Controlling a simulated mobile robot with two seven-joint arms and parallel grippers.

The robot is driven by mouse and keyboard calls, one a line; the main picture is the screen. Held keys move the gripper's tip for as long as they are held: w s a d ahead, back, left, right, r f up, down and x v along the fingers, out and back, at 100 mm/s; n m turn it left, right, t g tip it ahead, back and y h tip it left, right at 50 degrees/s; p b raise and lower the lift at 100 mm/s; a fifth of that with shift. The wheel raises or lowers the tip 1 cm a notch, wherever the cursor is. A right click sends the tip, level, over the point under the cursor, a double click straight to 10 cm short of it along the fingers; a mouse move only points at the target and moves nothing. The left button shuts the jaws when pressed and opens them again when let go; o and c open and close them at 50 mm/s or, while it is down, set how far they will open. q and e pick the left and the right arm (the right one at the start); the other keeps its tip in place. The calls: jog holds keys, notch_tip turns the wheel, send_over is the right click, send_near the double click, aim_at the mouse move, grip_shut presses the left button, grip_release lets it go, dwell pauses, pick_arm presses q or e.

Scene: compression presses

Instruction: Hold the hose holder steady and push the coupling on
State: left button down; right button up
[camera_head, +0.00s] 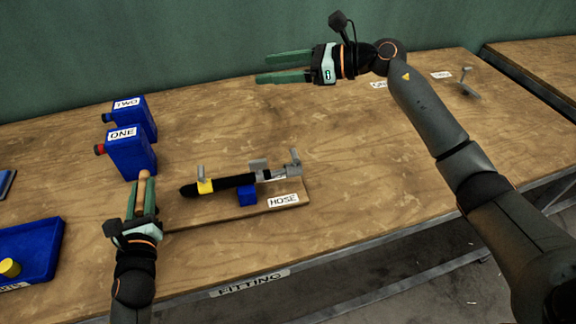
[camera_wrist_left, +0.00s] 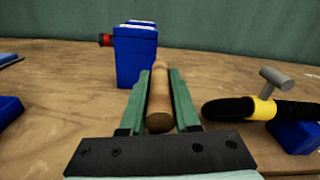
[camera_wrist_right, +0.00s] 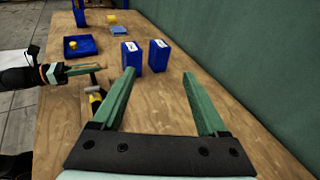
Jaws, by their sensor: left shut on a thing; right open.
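My left gripper (camera_head: 145,184) is shut on a brown wooden cylinder (camera_wrist_left: 160,95), which lies lengthwise between its fingers. I cannot tell whether this cylinder joins the hose holder (camera_head: 215,213), a wooden board labelled HOSE to the gripper's right. A black hose (camera_head: 232,182) lies over a blue block (camera_head: 247,195) on the board. A yellow collar with a grey handle (camera_head: 204,186) is around the hose near its left end. Grey metal fittings (camera_head: 281,173), possibly the coupling, are at its right end; whether they are joined is unclear. My right gripper (camera_head: 262,68) is open and empty, high at the back.
Blue canisters labelled ONE (camera_head: 130,153) and TWO (camera_head: 138,117) stand beyond my left gripper. A blue tray (camera_head: 40,252) with a yellow piece (camera_head: 9,268) is at the left. A grey piece (camera_head: 467,84) stands at the far right. The table middle (camera_head: 350,150) is clear.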

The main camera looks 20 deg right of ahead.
jog(key=s+f+n+g+h, duration=0.3)
jog(key=s+n+g+h, duration=0.1)
jog(key=s+g, duration=0.1)
jog(key=g+h, duration=0.3)
jog(key=h, duration=0.2)
send_near(295, 153)
jog(key=shift+n, duration=0.3)
jog(key=x, duration=1)
jog(key=shift+f, duration=0.1)
grip_shut()
